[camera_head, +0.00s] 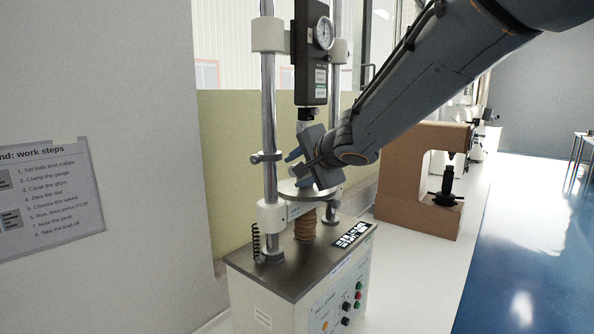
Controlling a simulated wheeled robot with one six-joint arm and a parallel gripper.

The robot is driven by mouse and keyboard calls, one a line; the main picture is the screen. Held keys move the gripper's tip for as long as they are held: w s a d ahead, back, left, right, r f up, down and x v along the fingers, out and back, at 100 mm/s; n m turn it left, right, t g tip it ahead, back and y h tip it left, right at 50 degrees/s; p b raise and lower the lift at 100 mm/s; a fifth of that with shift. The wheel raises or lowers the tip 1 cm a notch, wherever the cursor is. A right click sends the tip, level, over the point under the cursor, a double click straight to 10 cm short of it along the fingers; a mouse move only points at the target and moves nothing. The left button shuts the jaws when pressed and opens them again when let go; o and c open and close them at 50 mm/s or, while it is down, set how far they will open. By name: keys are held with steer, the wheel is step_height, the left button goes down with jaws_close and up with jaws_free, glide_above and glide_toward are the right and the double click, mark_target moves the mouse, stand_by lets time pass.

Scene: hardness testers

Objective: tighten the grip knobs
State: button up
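A force test stand (290,274) with two chrome columns stands at the middle. A dark gauge with a round dial (323,33) hangs between the columns. My gripper (296,163) reaches in from the upper right, between the gauge and the plate. Its blue-grey fingertips point left. They are small and partly overlap, so I cannot tell their opening or whether they touch a knob. No grip knob shows clearly; my gripper and wrist cover that area.
A control panel with coloured buttons (358,296) is on the stand's front. A brown C-shaped tester (407,184) stands to the right on the white bench (398,276). A work-steps sheet (50,197) hangs at left.

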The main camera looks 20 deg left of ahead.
steer(key=shift+d+r, duration=0.1)
steer(key=shift+d, duration=0.05)
steer(key=shift+s+d+r, duration=0.2)
steer(key=v, duration=0.7)
steer(key=shift+f, duration=0.2)
